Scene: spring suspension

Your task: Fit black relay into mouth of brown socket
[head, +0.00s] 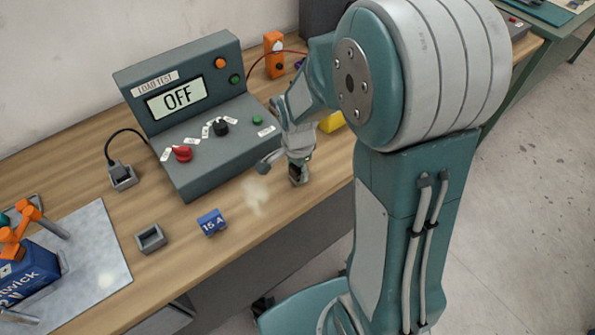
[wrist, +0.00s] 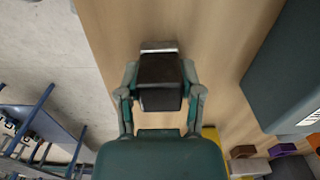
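The black relay (wrist: 160,82) is between the two fingers of my gripper (wrist: 160,97) in the wrist view, with a pale grey edge at its far end. In the head view my gripper (head: 297,160) points down over the wooden bench, right of the test console, with the dark relay (head: 295,175) at its tip. A small brown piece (wrist: 243,151) at the bottom right of the wrist view may be the brown socket; its mouth cannot be made out. It is apart from the relay, and my arm appears to hide it in the head view.
The load test console (head: 185,110) reads OFF. A blue relay (head: 212,222) and a grey open socket (head: 150,238) lie in front. A yellow piece (head: 331,122), an orange block (head: 274,55) and a purple piece (wrist: 282,149) stand beyond my gripper. The bench's front edge is close.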

